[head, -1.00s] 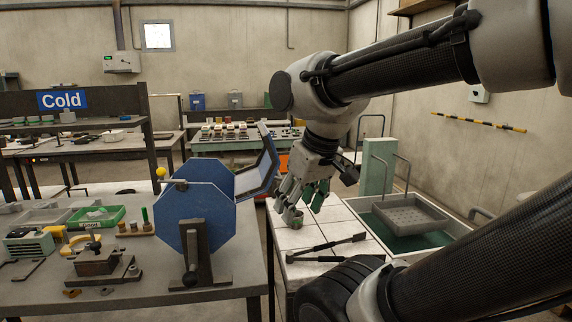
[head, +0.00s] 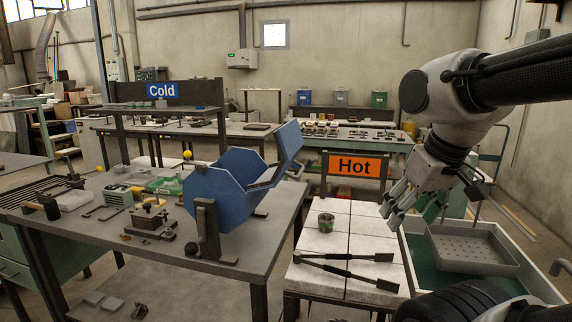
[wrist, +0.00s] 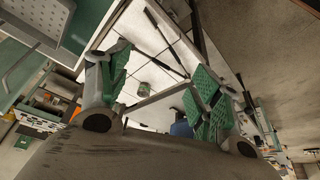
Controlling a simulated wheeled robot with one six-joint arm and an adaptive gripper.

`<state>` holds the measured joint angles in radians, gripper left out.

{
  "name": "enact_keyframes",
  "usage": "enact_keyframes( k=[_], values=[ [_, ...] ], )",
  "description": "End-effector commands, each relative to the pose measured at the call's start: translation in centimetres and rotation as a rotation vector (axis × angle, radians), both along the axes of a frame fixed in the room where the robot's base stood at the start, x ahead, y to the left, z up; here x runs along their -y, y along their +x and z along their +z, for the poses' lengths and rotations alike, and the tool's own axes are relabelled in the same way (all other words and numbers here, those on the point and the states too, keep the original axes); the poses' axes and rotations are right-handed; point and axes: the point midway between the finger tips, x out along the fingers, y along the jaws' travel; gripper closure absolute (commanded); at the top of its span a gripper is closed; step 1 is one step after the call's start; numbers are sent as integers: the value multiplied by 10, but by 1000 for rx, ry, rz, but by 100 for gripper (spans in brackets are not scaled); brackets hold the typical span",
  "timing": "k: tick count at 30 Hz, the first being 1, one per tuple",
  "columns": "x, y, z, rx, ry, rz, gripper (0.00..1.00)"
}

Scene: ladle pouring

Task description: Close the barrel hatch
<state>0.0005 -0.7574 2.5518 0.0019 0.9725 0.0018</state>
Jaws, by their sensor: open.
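The blue eight-sided barrel (head: 222,190) stands on its dark stand on the left workbench. Its hatch (head: 288,143) is open, a blue flap swung up and out on the barrel's right side. My gripper (head: 410,214) is open and empty, pointing down well to the right of the barrel, over the edge between the white-tiled table and the sink. In the wrist view my gripper (wrist: 160,75) shows its green finger pads spread apart, with nothing between them. A small blue patch low in that view may be the barrel; most of it is hidden.
A small green-grey cup (head: 326,222) and long black tongs (head: 345,269) are on the white-tiled table (head: 345,240). A perforated tray (head: 470,247) sits over the sink at right. An orange Hot sign (head: 357,165) stands behind. Tools crowd the bench left of the barrel.

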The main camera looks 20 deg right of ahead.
Motion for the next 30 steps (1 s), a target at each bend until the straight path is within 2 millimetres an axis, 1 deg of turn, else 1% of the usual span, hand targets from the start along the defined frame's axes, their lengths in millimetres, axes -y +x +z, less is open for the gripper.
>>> enact_keyframes(
  k=[1,5,6,8,10,11,14,17,19,20,21,23,24,26,27,29,30],
  values=[
    [0,0,0,0,0,-1,43],
    [9,-2,-4,-21,1,-45,67],
    [15,-3,-10,-52,3,-77,74],
    [27,-1,-19,-105,7,-134,85],
    [40,6,-28,-165,44,-220,98],
    [45,10,-32,-193,76,-265,100],
    [51,26,-47,-287,242,-458,100],
    [51,51,-58,-373,471,-707,100],
    [50,74,-62,-428,647,-885,100],
    [50,85,-63,-452,726,-958,100],
    [50,101,-62,-485,832,-1054,100],
    [50,128,-57,-538,1002,-1187,100],
    [50,147,-51,-577,1117,-1267,100],
    [47,175,-36,-638,1277,-1355,100],
    [43,192,-24,-679,1368,-1392,100],
    [35,211,1,-739,1484,-1426,100],
    [30,220,17,-777,1549,-1442,100]
  ],
)
